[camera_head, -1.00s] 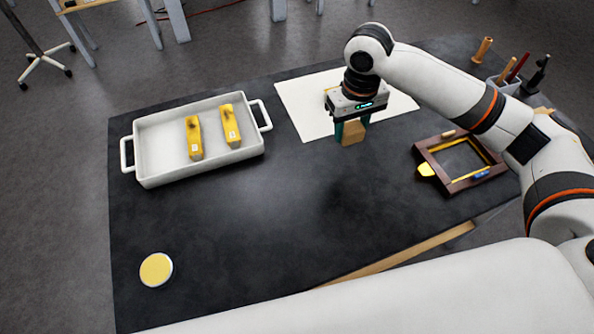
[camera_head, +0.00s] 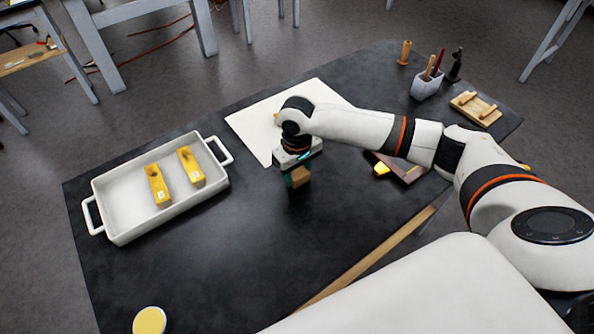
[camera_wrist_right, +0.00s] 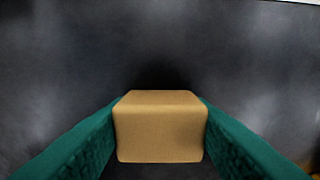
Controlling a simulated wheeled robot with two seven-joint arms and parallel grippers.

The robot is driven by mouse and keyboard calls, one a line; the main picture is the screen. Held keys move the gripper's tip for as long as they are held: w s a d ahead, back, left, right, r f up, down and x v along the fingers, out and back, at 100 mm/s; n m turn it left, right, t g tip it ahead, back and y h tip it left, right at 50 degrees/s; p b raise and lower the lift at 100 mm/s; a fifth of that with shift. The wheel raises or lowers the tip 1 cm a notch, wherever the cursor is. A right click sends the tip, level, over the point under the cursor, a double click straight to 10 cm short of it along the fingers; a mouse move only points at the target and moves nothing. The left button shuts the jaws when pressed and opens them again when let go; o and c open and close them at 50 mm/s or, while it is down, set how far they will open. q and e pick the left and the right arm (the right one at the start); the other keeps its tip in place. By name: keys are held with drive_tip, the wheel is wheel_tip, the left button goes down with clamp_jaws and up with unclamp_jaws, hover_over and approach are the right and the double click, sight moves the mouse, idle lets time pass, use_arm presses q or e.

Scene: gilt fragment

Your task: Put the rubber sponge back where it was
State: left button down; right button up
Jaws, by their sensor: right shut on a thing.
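A plain tan block (camera_head: 300,177), which looks like the rubber sponge, is held in my right gripper (camera_head: 296,180). In the right wrist view the block (camera_wrist_right: 160,127) sits between the two green fingers, which touch its sides. Dark tabletop shows beyond it. In the head view the gripper points down near the front edge of the white sheet (camera_head: 262,125). I cannot tell how high the block is above the table. My left gripper is not in view.
A white tray (camera_head: 112,187) with two yellow blocks stands at left. A yellow-topped round dish (camera_head: 149,321) is near the front. A dark wooden frame (camera_head: 408,172) is partly behind my right arm. A tool cup (camera_head: 426,87) and wooden rack (camera_head: 475,107) stand at back right. The table's middle is clear.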

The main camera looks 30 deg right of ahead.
sight(297, 171)
drive_tip(key=shift+f, duration=0.15)
drive_tip(key=o, duration=0.9)
wheel_tip(297, 171, up, 12)
drive_tip(key=shift+r+b, duration=0.15)
drive_tip(key=shift+b, duration=0.5)
